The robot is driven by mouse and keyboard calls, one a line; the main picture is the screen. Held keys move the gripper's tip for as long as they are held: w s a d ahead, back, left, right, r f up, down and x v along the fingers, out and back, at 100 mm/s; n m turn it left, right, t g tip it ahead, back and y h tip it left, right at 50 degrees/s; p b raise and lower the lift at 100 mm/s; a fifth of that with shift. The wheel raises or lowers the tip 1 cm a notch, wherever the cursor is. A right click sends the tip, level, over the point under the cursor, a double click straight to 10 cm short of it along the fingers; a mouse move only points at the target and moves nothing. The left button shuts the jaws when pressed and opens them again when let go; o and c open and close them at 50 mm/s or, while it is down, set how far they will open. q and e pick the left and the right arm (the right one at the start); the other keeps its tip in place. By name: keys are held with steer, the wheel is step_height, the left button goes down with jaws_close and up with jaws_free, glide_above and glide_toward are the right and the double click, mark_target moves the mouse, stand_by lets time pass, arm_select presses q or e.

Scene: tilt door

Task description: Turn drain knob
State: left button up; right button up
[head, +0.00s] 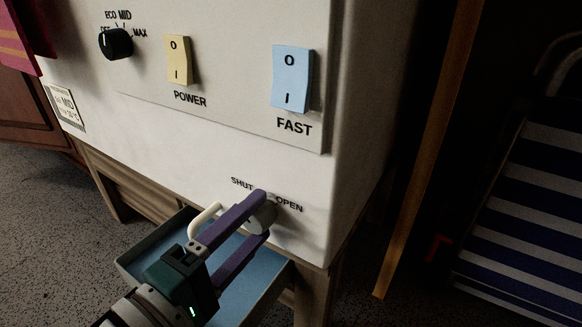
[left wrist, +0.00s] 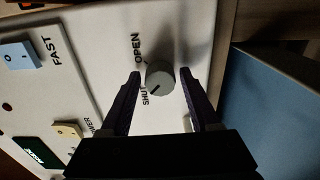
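The drain knob is a round grey knob (head: 265,216) low on the white cabinet's front, between the printed words SHUT and OPEN. It also shows in the left wrist view (left wrist: 160,75), where its dark pointer line is on the SHUT side. My left gripper (head: 264,213) reaches in from the lower left with purple fingers. In the left wrist view my left gripper (left wrist: 161,74) is open, one finger on each side of the knob, with a visible gap at both sides. A finger partly covers the knob in the head view. My right gripper is not in view.
A white curved spout (head: 203,218) is close beside my gripper, above a blue tray (head: 155,250). Higher on the cabinet are a black dial (head: 116,43), a yellow POWER switch (head: 178,60) and a blue FAST switch (head: 292,79). A striped folding chair (head: 525,215) stands at right.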

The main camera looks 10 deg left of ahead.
arm_select(q)
steer(key=shift+o, duration=0.8)
steer(key=shift+s+a, duration=0.1)
steer(key=shift+s, duration=0.1)
steer(key=p+v, duration=0.3)
steer(key=v, duration=0.6)
steer(key=shift+s, duration=0.25)
steer(key=shift+r+p, duration=0.15)
steer(key=shift+p, duration=0.2)
